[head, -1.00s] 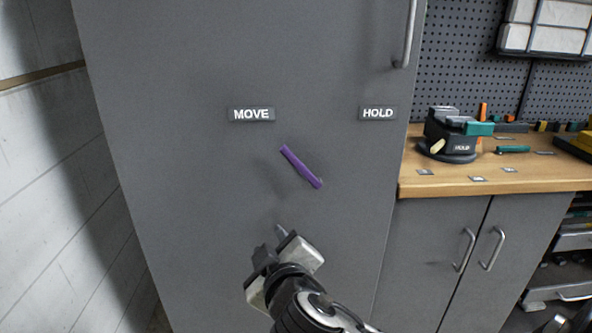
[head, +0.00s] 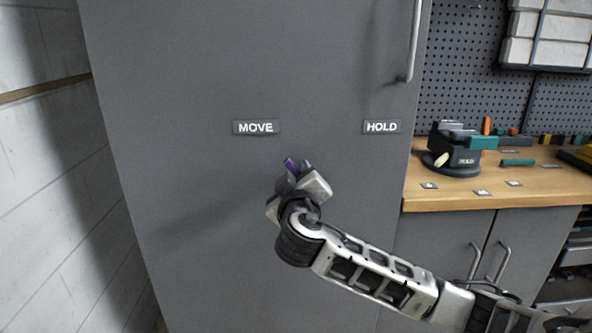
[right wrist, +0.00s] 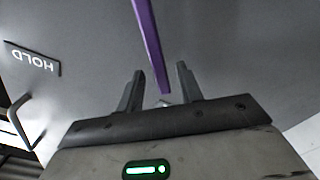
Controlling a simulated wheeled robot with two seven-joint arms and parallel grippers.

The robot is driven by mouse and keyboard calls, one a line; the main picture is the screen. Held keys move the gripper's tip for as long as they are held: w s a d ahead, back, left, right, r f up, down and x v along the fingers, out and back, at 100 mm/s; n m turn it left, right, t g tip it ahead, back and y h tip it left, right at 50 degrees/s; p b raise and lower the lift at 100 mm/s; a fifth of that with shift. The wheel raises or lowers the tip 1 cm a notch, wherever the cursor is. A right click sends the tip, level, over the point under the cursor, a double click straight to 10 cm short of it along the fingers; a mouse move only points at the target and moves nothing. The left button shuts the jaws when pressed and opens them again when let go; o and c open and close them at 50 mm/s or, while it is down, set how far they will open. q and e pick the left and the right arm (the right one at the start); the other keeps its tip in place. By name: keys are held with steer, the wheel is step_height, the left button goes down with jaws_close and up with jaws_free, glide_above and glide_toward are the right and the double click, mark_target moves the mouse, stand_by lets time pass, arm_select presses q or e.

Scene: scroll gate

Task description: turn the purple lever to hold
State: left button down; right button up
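The purple lever (head: 290,166) is on the grey cabinet door, below and between the MOVE label (head: 256,127) and the HOLD label (head: 381,126). My right gripper (head: 297,174) is at the lever, in front of the door. In the right wrist view the gripper (right wrist: 160,70) is open, and the lever (right wrist: 150,45) runs down with its end between the two fingers, with gaps at both sides. The HOLD label (right wrist: 32,58) appears upside down at left there. My left gripper is not in view.
A long vertical door handle (head: 414,45) is at upper right on the cabinet. A wooden bench (head: 430,204) with a black device (head: 452,150) and tools stands to the right. A white block wall (head: 50,200) is at left. The door around the lever is flat and bare.

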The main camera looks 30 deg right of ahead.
steer(key=shift+x, duration=1.3)
jaws_close()
steer(key=shift+a, duration=0.1)
